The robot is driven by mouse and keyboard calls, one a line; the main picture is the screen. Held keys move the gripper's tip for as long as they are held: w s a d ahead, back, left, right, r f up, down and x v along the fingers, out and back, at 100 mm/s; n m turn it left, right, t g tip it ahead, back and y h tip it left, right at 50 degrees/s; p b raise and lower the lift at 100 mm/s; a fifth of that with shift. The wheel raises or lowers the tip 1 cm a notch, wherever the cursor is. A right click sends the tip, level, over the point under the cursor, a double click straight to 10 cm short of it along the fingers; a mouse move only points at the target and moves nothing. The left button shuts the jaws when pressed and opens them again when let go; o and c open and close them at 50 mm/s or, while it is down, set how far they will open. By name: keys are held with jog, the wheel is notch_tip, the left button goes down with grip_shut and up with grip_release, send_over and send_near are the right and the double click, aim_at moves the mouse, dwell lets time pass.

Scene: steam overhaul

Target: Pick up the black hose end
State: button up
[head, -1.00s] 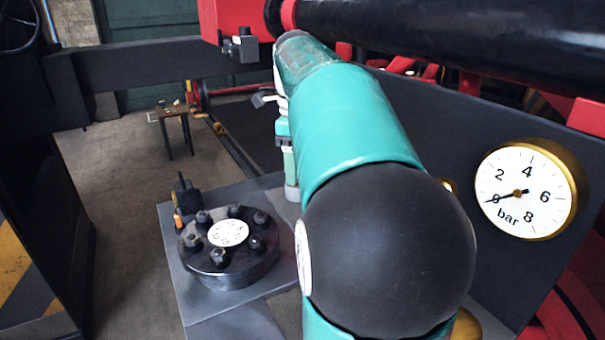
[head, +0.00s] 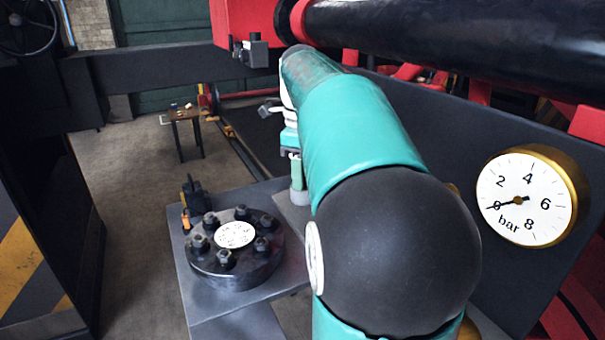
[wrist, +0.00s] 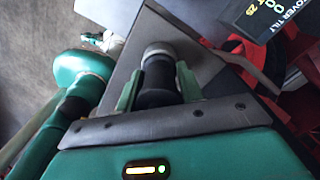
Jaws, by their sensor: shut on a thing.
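In the wrist view, my gripper (wrist: 158,78) has its two green fingers closed on either side of a black cylinder, the black hose end (wrist: 156,86). A pale grey ring (wrist: 158,52) shows at its far end. The hose end stands over a grey metal surface. In the head view, my gripper (head: 295,165) is small and partly hidden behind my arm. A pale grey collar (head: 300,197) shows just below it at the grey plate; the black part is not clear there.
A round black flange (head: 235,268) with several bolts sits on the grey plate (head: 225,325), left of my arm. A small black item with orange (head: 194,195) stands behind it. A brass pressure gauge (head: 525,198) is at right. A small table (head: 186,115) stands on open floor.

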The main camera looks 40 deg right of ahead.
jog(key=shift+r, duration=0.65)
notch_tip(320, 180, up, 2)
jog(key=shift+a+r, duration=0.1)
jog(key=s+a+r, duration=0.2)
jog(key=a+r, duration=0.1)
jog(key=s+a+r, duration=0.3)
jog(key=a, duration=0.1)
jog(key=s+a+r, duration=0.3)
jog(key=a, duration=0.1)
jog(key=shift+s+a+r, duration=0.1)
jog(key=shift+r, duration=0.15)
jog(key=shift+s+d+f+n, duration=0.4)
jog(key=shift+d+f+n, duration=0.6)
jog(key=shift+d+f, duration=0.45)
jog(key=shift+s+d+f+n, duration=0.45)
jog(key=shift+d+f+n, duration=0.55)
jog(key=shift+d+f, duration=0.45)
jog(key=shift+s+d+f+n, duration=0.4)
jog(key=shift+d+f+n, duration=0.6)
jog(key=shift+d+f, duration=0.4)
